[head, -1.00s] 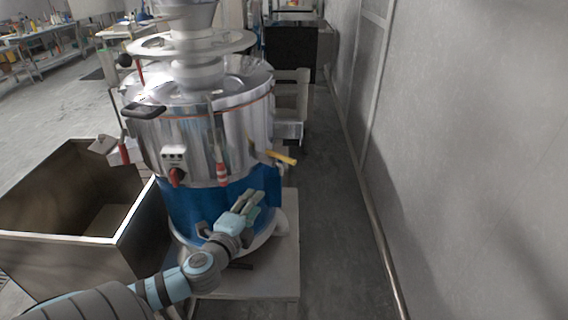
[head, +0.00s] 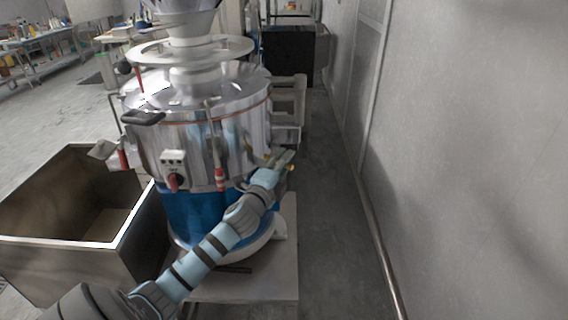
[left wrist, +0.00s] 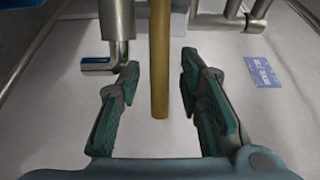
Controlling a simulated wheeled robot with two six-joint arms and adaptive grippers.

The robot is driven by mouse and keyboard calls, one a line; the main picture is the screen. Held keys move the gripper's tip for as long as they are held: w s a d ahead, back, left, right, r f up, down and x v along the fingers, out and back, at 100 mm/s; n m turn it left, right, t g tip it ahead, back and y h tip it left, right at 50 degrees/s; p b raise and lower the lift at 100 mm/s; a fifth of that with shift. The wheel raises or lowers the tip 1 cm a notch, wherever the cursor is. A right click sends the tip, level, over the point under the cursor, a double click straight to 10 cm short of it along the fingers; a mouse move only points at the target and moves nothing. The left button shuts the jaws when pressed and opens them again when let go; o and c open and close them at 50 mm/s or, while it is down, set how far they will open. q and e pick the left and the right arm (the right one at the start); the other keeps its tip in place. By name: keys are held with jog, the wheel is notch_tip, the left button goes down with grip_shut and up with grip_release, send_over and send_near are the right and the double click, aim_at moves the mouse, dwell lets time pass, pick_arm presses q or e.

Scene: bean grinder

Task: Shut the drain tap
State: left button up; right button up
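The drain tap's yellow lever (left wrist: 159,60) runs lengthwise between my left gripper's fingers in the left wrist view, with a gap on both sides. In the head view the lever is mostly hidden behind the gripper; only a yellow bit (head: 291,168) shows at its right. My left gripper (head: 285,157) is open at the right side of the steel grinder drum (head: 190,140). Its green-padded fingers also show open in the left wrist view (left wrist: 158,80). My right gripper is not in view.
A steel pipe elbow (left wrist: 118,35) is close to the left finger in the left wrist view. An open metal bin (head: 60,241) stands left of the machine's blue base (head: 190,212). The aisle floor (head: 335,230) is clear up to the grey wall (head: 480,150).

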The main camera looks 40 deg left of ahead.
pick_arm(q)
grip_shut()
